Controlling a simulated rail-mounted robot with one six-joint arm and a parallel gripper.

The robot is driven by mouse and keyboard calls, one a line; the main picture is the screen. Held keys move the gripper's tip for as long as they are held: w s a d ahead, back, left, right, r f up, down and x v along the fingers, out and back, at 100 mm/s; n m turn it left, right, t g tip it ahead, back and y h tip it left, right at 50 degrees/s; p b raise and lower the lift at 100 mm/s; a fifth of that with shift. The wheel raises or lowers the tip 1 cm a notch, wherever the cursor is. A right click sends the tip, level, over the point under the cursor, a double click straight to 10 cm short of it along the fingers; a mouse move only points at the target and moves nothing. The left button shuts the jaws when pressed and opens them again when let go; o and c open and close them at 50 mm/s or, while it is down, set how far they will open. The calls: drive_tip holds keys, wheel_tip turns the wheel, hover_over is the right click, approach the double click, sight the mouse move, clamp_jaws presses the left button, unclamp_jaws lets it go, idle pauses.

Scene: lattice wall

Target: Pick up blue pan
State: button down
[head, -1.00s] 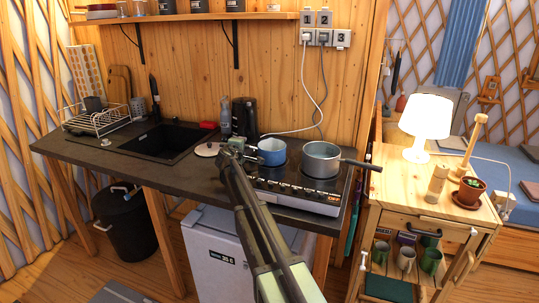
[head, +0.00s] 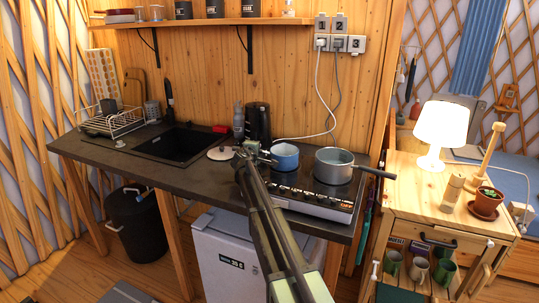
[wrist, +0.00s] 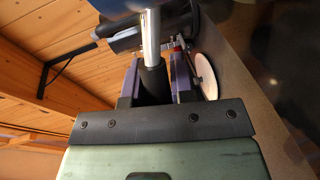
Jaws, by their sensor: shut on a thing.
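The blue pan (head: 285,157) is at the back left of the black cooktop (head: 305,204), upright, with a pale inside. My gripper (head: 256,155) is at its left side, where the handle is. In the wrist view, the fingers of my gripper (wrist: 154,78) are shut on the pan's black handle (wrist: 152,80), which has a bright metal neck. Part of the blue pan's dark body (wrist: 118,5) shows at the top edge there. I cannot tell whether its base is touching the cooktop.
A grey pot (head: 334,168) stands just right of the blue pan, its handle pointing right. A round lid (head: 220,154) lies left of my gripper. A black kettle (head: 257,122) stands behind, near the wall. A white cable hangs above the cooktop.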

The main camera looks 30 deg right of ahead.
wheel_tip(320, 180, up, 20)
drive_tip(key=p, duration=2)
